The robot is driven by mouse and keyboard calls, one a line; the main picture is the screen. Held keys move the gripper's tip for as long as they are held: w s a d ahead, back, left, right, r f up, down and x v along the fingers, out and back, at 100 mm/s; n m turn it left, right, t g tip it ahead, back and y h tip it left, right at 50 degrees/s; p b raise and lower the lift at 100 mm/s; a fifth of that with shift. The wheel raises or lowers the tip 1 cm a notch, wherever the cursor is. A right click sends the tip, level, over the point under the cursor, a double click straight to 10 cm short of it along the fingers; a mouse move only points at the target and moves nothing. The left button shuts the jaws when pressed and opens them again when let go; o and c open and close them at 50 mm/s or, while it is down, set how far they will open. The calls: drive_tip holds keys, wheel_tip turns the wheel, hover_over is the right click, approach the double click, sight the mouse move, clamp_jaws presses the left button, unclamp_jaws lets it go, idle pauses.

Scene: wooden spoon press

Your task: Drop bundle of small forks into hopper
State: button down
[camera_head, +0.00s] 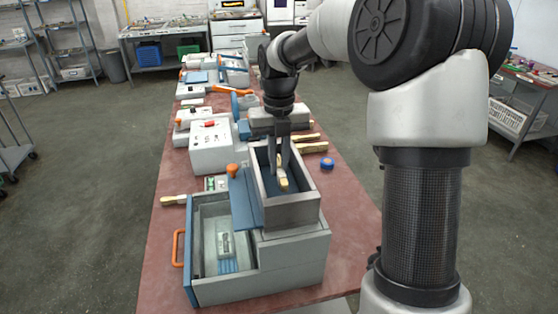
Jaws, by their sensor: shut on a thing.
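The hopper (294,213) is the open-topped grey box with a dark blue inside on top of the near machine. My gripper (279,172) points straight down at the hopper's mouth. It is shut on a small pale wooden bundle of forks (283,184). The bundle shows against the hopper's dark inside, and its lower end appears to be within the walls. I cannot tell how far it is above the hopper floor. The fingers partly hide the bundle.
The machine has a blue flap (245,198), an orange knob (233,170) and an open lower tray with an orange handle (178,248). More wooden bundles (312,147) and a blue roll (327,163) lie right of it. More machines line the red table (165,250).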

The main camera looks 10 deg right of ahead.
sight(279, 167)
drive_tip(key=c, duration=1.8)
unclamp_jaws()
drive_tip(key=shift+o, duration=0.2)
wheel_tip(279, 167, up, 13)
drive_tip(key=p, duration=0.2)
drive_tip(key=shift+r, duration=0.15)
